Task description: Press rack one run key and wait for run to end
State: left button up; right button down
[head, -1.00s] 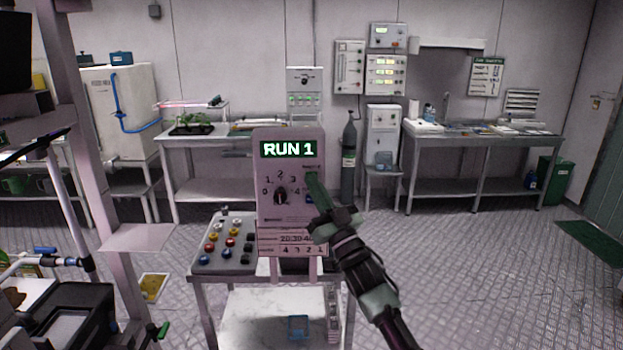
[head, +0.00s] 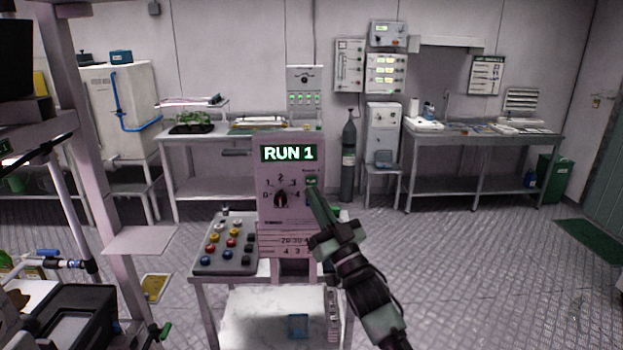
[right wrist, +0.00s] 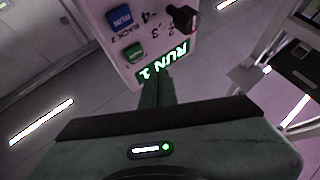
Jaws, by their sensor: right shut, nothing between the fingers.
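The control panel (head: 267,215) stands upright on a small table, and its display (head: 289,153) reads RUN 1 in lit letters. A black knob (head: 281,199) sits below, inside a ring of numbers. A green key (head: 311,181) shows right of the knob. In the right wrist view, the blue RUN key (right wrist: 120,19) and the green key (right wrist: 134,53) sit beside the display (right wrist: 163,63). My right gripper (head: 316,199) is shut and empty, its tips at the panel's right side, just below the green key. I cannot tell whether they touch the panel. My left gripper is not in view.
A sloped box (head: 226,262) with several coloured buttons sits left of the panel. A post (head: 92,165) with a pale shelf (head: 140,240) stands at left. Benches and a gas cylinder (head: 348,160) line the back wall.

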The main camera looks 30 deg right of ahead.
jog(key=shift+s+a+p, duration=0.15)
jog(key=shift+s+a, duration=0.2)
jog(key=shift+s, duration=0.2)
jog(key=shift+s+a+p, duration=0.15)
jog(key=shift+s+a, duration=0.15)
jog(key=shift+s, duration=0.2)
